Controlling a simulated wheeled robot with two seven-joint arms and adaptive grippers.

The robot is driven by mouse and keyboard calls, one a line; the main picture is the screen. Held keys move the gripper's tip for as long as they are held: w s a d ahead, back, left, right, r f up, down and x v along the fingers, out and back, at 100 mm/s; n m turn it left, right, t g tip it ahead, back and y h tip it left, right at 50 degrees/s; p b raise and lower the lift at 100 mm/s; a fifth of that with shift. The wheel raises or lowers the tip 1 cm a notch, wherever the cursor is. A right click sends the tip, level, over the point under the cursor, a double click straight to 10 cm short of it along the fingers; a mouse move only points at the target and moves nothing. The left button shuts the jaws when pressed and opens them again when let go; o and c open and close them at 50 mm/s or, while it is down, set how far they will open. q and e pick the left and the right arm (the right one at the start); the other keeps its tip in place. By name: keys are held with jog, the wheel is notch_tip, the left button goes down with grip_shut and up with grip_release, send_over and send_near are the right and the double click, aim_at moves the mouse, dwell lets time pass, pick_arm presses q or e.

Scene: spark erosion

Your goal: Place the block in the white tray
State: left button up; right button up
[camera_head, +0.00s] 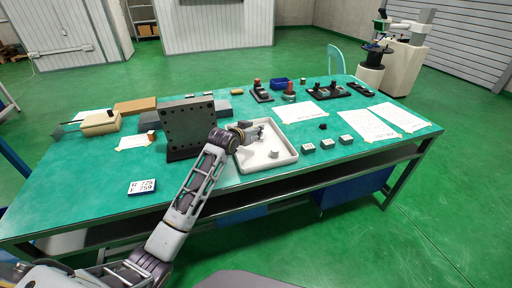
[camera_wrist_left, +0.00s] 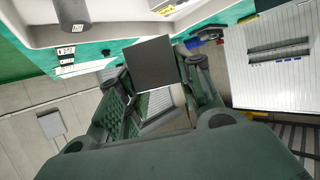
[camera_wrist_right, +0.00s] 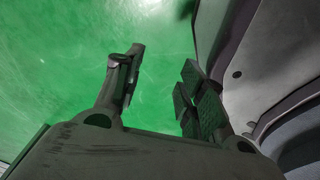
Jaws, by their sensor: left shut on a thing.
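A dark grey, square-faced block (camera_wrist_left: 150,62) sits between the fingers of my left gripper (camera_wrist_left: 160,85) in the left wrist view. The gripper is shut on it. In the head view my left gripper (camera_head: 250,130) is above the back left part of the white tray (camera_head: 290,157); the block is too small there to make out clearly. The tray's pale rim also fills the top of the left wrist view (camera_wrist_left: 190,14). My right gripper (camera_wrist_right: 160,80) is open and empty over green floor in the right wrist view, outside the head view.
A small grey cylinder (camera_head: 273,154) stands in the tray. An upright dark plate with holes (camera_head: 187,125) stands close left of my left arm. Several small pale blocks (camera_head: 327,144) and a black piece (camera_head: 323,127) lie right of the tray.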

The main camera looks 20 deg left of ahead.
pick_arm(q)
notch_tip(320, 180, down, 4)
jog(key=shift+r, duration=0.1)
pick_arm(e)
jog(key=shift+w+a, duration=0.25)
jog(key=shift+w, duration=0.2)
jog(key=shift+r, duration=0.1)
pick_arm(q)
jog(key=shift+f+b, duration=0.3)
jog(key=shift+f, duration=0.55)
notch_tip(320, 180, down, 2)
jog(key=shift+f, duration=0.75)
pick_arm(e)
jog(key=shift+w+a+r, duration=0.15)
jog(key=shift+w+a, duration=0.3)
jog(key=shift+w, duration=0.25)
